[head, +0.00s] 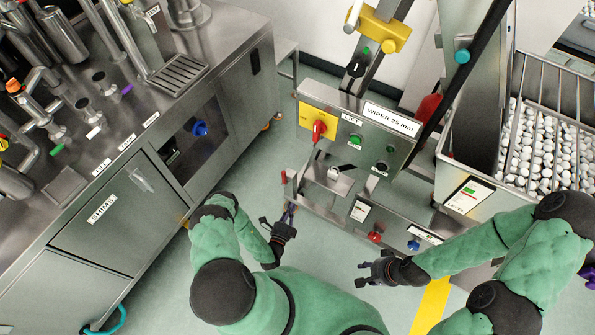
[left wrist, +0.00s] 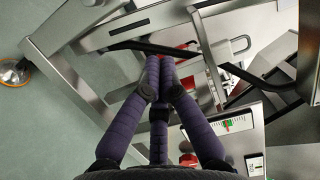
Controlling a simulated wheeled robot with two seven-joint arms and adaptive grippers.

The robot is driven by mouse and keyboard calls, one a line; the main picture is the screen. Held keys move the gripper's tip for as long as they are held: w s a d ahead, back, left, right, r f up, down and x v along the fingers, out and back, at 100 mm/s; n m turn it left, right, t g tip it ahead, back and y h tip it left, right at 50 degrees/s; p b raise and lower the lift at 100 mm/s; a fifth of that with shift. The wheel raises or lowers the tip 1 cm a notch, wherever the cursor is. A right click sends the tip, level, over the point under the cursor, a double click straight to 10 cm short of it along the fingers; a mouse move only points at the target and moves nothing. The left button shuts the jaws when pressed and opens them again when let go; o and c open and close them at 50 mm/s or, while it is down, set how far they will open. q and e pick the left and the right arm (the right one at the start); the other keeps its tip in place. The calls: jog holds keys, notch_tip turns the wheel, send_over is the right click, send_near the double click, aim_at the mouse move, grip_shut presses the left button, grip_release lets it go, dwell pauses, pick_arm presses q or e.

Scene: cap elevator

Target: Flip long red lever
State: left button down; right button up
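A red handle (head: 319,129) on a yellow plate is on the front of the steel control panel in the head view; I cannot tell if it is the long red lever. A small red tip (head: 284,177) shows at the left of the low steel frame. My left gripper (head: 289,212) is low in front of that frame, below the panel and apart from the red handle. In the left wrist view its fingers (left wrist: 164,62) come together at the tips, with a red part (left wrist: 187,76) partly hidden behind them. My right gripper (head: 364,271) is open and empty over the floor.
The control panel (head: 345,112) carries green and black buttons. A lower box has a red knob (head: 375,237) and a blue knob (head: 413,245). A steel counter (head: 105,225) stands left, a bin of white caps (head: 545,150) right. Floor between is clear.

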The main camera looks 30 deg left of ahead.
aim_at(284, 178)
pick_arm(q)
jog(key=shift+a+n+y, duration=0.3)
jog(key=shift+a+y, duration=0.15)
jog(key=shift+y, duration=0.05)
jog(key=shift+w, duration=0.1)
jog(key=w+a+b, duration=0.3)
jog(key=w+a, duration=0.2)
jog(key=w, duration=0.5)
jog(key=shift+a+b, duration=0.25)
jog(key=shift+b, duration=0.1)
jog(key=shift+a, duration=0.1)
